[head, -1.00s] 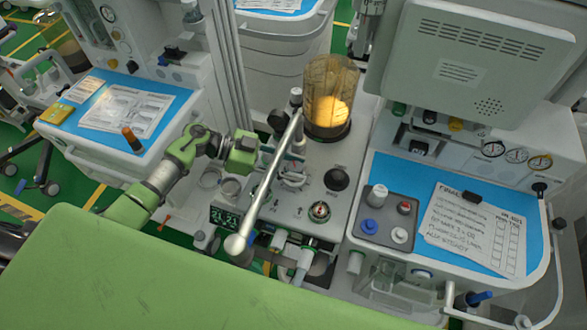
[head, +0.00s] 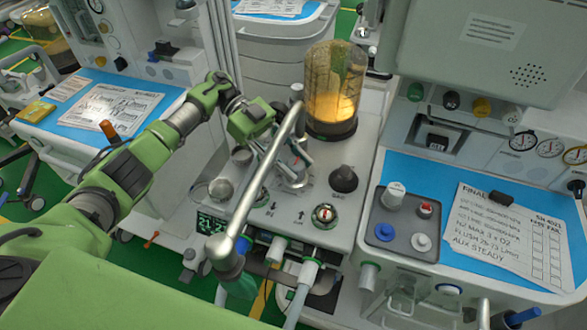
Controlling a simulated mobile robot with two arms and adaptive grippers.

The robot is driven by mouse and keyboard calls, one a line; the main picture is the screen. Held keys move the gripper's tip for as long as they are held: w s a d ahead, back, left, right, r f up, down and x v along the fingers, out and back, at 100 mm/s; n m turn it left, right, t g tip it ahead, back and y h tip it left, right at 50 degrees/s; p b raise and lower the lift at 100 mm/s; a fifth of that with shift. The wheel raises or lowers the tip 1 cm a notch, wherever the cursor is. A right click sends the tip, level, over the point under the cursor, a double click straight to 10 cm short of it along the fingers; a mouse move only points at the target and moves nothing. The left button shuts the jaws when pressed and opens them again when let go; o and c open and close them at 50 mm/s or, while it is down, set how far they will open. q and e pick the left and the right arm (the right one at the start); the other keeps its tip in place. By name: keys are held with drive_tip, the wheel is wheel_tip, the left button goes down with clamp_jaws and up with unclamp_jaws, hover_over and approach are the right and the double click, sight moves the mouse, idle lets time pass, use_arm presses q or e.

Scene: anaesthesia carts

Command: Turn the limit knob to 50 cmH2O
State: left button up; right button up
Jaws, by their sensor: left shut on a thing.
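The limit knob (head: 296,181) is on the grey top panel of the middle cart, behind the slanting metal arm. It is mostly hidden by my fingers, and its scale and pointer cannot be read. My left gripper (head: 298,163) comes in from the left, passes behind the metal arm and is shut on the knob from above. My right gripper is not in view.
The slanting metal arm (head: 256,185) with a ball end crosses close in front of my left gripper. A clear canister with bellows (head: 335,85) stands behind. A black knob (head: 344,178) and a small round dial (head: 325,215) sit to the right. Hoses hang below.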

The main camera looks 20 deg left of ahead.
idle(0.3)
use_arm(q)
drive_tip(key=o, duration=1.1)
drive_tip(key=shift+v, duration=3.65)
drive_tip(key=shift+w, duration=0.1)
